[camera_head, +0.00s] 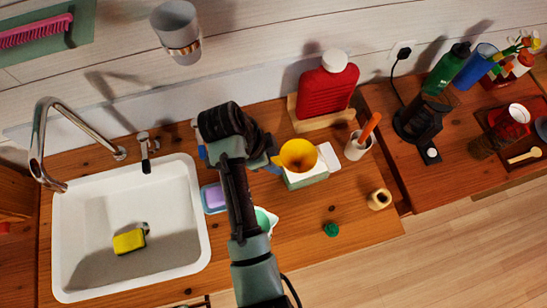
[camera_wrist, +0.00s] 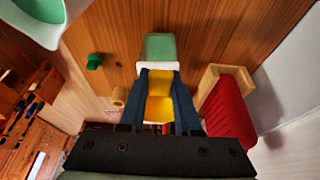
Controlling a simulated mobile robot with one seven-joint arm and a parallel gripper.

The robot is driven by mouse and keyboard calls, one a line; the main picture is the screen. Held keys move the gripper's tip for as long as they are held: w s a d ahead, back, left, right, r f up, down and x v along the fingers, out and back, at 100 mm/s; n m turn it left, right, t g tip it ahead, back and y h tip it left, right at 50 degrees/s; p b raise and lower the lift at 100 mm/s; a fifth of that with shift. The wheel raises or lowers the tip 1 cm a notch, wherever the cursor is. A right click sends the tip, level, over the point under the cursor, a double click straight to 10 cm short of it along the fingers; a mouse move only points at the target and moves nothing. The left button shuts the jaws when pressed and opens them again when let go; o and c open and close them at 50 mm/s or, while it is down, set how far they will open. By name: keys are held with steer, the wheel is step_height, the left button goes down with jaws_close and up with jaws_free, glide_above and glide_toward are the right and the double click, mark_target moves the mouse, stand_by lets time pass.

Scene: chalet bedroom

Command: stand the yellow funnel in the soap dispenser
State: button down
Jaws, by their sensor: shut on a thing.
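The yellow funnel (camera_head: 298,154) is between the fingers of my gripper (camera_head: 276,161), wide mouth up in the head view. In the wrist view, my gripper (camera_wrist: 160,76) is shut on the funnel (camera_wrist: 159,104), with a dark blue finger on each side. A pale green and white block-like container (camera_head: 307,180), which looks like the soap dispenser, is just below and beside the funnel. Its pale green part also shows past the fingertips in the wrist view (camera_wrist: 159,46). The funnel's spout and the dispenser's opening are hidden, so I cannot tell whether they touch.
A red bottle (camera_head: 328,90) on a wooden stand is behind. A white cup (camera_head: 358,147) with an orange-handled tool and a tan ring-like object (camera_head: 379,199) are to the right. A green knob (camera_head: 331,230) lies in front. A white sink (camera_head: 130,270) is left.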

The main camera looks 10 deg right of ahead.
steer(key=c, duration=0.5)
jaws_free()
steer(key=shift+c, duration=0.2)
steer(key=p+v, duration=0.5)
steer(key=v, duration=0.8)
steer(key=shift+p, duration=0.35)
